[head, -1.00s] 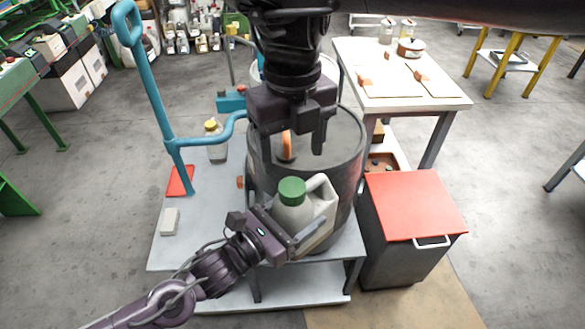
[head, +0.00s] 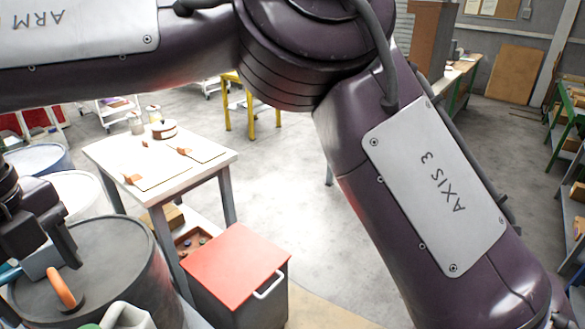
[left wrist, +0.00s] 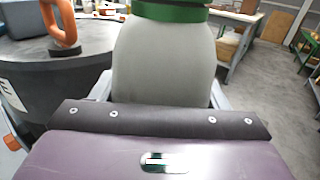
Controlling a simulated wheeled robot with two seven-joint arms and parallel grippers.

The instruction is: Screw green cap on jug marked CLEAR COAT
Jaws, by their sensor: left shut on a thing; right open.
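The pale grey jug (left wrist: 165,62) fills the middle of the left wrist view, upright between the fingers of my left gripper (left wrist: 160,92), which is shut on it. A green cap (left wrist: 172,13) sits on its top; whether it is threaded tight cannot be told. In the head view only the top of the jug (head: 128,315) and a sliver of the cap (head: 89,326) show at the bottom edge. No marking on the jug is visible.
The dark drum (head: 115,258) with an orange ring handle (head: 62,287) stands behind the jug. A red-lidded bin (head: 238,262) is to its right. A white table (head: 205,158) with boards and a tin stands behind. My arm links cover much of the upper and right head view.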

